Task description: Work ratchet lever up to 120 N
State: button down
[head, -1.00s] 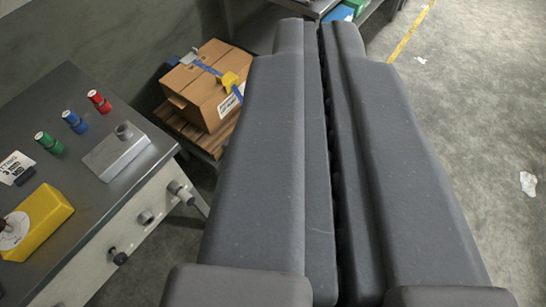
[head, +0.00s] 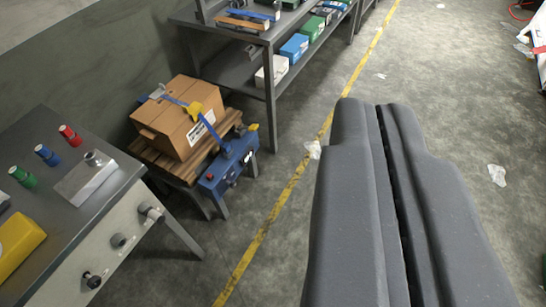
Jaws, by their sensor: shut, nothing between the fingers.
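My gripper (head: 367,104) is shut and empty, large at the lower right of the head view, with its fingertips over open floor. A blue strap (head: 213,128) with a yellow piece (head: 195,110) runs over a brown cardboard box (head: 178,118) on a wooden pallet (head: 160,160). The strap leads down to a blue unit (head: 228,167) at the stand's front, with a yellow-tipped part (head: 252,128) at its right end. I cannot tell which part is the ratchet lever. My gripper is well to the right of all these, apart from them.
A grey bench (head: 92,205) at left holds red, blue and green cylinders, a metal block (head: 88,178) and a yellow object (head: 16,245). A shelf table (head: 255,40) with boxes stands at the back. A yellow line (head: 262,232) crosses the floor. White scraps (head: 497,175) lie right.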

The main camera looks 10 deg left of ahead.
aim_at(254, 127)
jog(key=z, duration=0.15)
jog(key=i, duration=1)
jog(key=u, duration=0.05)
